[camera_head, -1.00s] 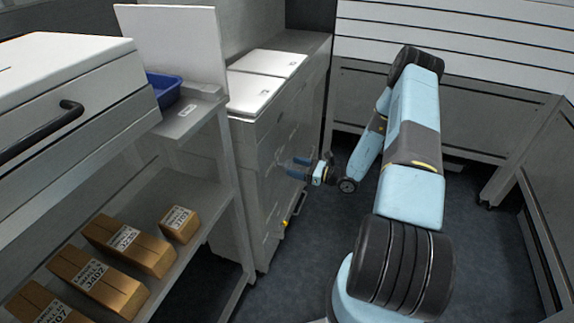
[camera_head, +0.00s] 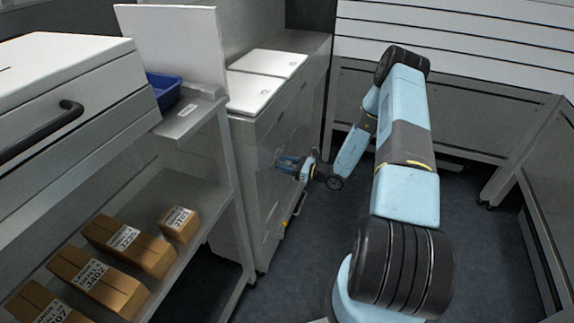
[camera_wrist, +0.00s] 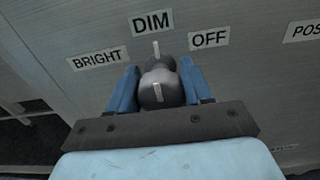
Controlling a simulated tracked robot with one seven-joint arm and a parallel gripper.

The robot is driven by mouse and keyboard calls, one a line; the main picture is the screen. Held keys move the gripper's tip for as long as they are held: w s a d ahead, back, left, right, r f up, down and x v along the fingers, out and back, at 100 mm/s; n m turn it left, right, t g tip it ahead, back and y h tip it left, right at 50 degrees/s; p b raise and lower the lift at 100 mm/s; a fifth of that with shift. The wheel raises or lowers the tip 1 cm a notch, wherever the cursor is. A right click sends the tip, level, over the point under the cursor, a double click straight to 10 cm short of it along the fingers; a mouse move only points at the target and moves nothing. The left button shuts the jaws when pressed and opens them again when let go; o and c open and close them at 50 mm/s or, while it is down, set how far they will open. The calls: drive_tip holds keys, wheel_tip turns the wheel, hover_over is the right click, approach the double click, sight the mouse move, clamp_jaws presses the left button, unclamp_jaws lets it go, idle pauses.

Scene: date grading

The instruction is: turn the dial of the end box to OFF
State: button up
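The dial (camera_wrist: 160,88) is a dark grey knob with white marks on the upright cabinet face. In the wrist view its marks line up toward the DIM label (camera_wrist: 151,23). The BRIGHT label (camera_wrist: 99,59) is to its left and the OFF label (camera_wrist: 209,39) to its right. My gripper (camera_wrist: 158,66) has its two blue fingers apart, one on each side of the dial. I cannot tell whether they touch it. In the head view my gripper (camera_head: 282,165) is at the cabinet's side, and the dial cannot be made out there.
The grey cabinet (camera_head: 262,150) has white panels (camera_head: 268,62) on top. A shelf unit (camera_head: 228,165) with several cardboard boxes (camera_head: 130,245) and a blue bin (camera_head: 166,90) stands to the left. Another label (camera_wrist: 303,31) is at the right of the wrist view. Dark floor is open behind my arm.

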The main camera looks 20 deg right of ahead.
drive_tip(key=c, duration=0.5)
drive_tip(key=shift+d, duration=0.15)
drive_tip(key=shift+m, duration=0.3)
drive_tip(key=shift+a+m, duration=0.2)
drive_tip(key=shift+m, duration=0.3)
drive_tip(key=m, duration=0.4)
drive_tip(key=shift+w+r, duration=0.1)
drive_tip(key=m, duration=0.4)
drive_tip(key=shift+w, duration=0.1)
drive_tip(key=shift+d+m, duration=0.15)
drive_tip(key=shift+m, duration=1.05)
drive_tip(key=shift+w, duration=0.1)
